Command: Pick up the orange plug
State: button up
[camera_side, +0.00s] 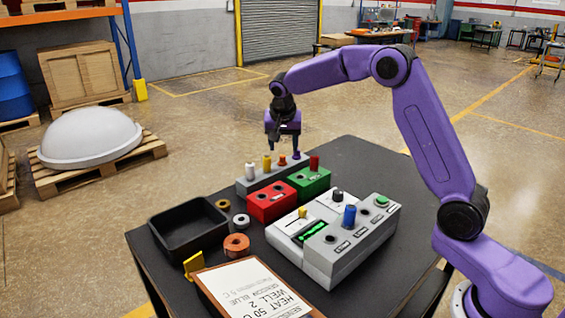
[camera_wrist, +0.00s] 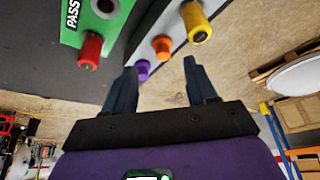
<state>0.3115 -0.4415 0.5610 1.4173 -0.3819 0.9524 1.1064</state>
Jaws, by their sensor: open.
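The orange plug (camera_side: 282,159) stands upright in a grey rack (camera_side: 262,178) at the far edge of the black table, between a yellow plug (camera_side: 267,161) and a purple plug (camera_side: 296,154). My gripper (camera_side: 283,149) points down over it, open and empty. In the wrist view the orange plug (camera_wrist: 161,47) shows just past the fingertips, between their lines. The purple plug (camera_wrist: 142,70) appears close to the left finger of my gripper (camera_wrist: 160,65). I cannot tell the exact height gap.
A white plug (camera_side: 250,171) stands at the rack's left end. A green block (camera_side: 308,182) with a red plug (camera_side: 314,163) and a red block (camera_side: 270,202) are beside the rack. A grey-white device (camera_side: 335,235), black tray (camera_side: 188,232) and clipboard (camera_side: 250,289) lie nearer.

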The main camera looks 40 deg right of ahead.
aim_at(282, 156)
jog(key=shift+w+x, duration=0.2)
jog(key=shift+x, duration=2.5)
jog(key=shift+a, duration=0.1)
grip_shut()
